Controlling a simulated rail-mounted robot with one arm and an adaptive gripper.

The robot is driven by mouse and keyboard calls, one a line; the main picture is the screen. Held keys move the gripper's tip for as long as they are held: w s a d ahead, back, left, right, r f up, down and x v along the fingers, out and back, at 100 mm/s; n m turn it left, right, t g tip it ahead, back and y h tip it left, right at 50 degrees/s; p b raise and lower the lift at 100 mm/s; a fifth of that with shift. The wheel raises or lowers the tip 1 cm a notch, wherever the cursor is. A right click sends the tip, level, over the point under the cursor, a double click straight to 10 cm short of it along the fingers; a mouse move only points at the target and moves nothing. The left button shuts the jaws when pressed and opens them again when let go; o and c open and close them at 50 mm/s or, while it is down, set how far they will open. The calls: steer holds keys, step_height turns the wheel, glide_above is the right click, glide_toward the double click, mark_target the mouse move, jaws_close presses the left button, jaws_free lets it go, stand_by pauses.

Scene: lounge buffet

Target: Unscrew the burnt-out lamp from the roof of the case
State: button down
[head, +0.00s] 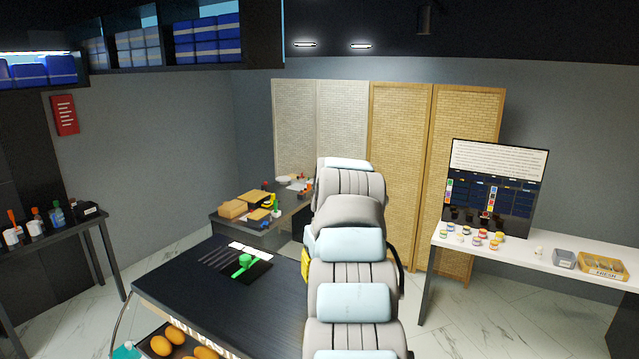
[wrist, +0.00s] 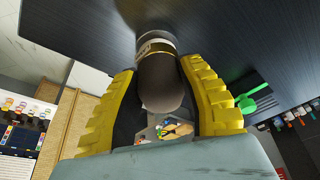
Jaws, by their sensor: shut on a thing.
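In the wrist view, my gripper (wrist: 160,70) has its two yellow ribbed fingers closed on the sides of a dark, rounded lamp (wrist: 162,90). A paler collar band shows at the lamp's far end, beyond the fingertips. A dark shape continues past the collar to the top edge; I cannot tell whether the lamp is still joined to it. In the head view, my own grey arm with light-blue pads hides the lamp. Only a small yellow part of my gripper (head: 305,263) shows at the arm's left side. I cannot make out the roof of the case clearly.
A dark counter (head: 190,290) with a green item (head: 245,261) stands left of my arm; orange-brown round items (head: 172,334) sit at its front. A small table with boxes (head: 234,209) is behind. A white counter (head: 510,259) with jars stands right, before a folding screen (head: 400,120).

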steer(key=shift+r+p, duration=0.75)
steer(key=shift+r, duration=0.15)
stand_by(1.0)
steer(key=c, duration=0.6)
jaws_free()
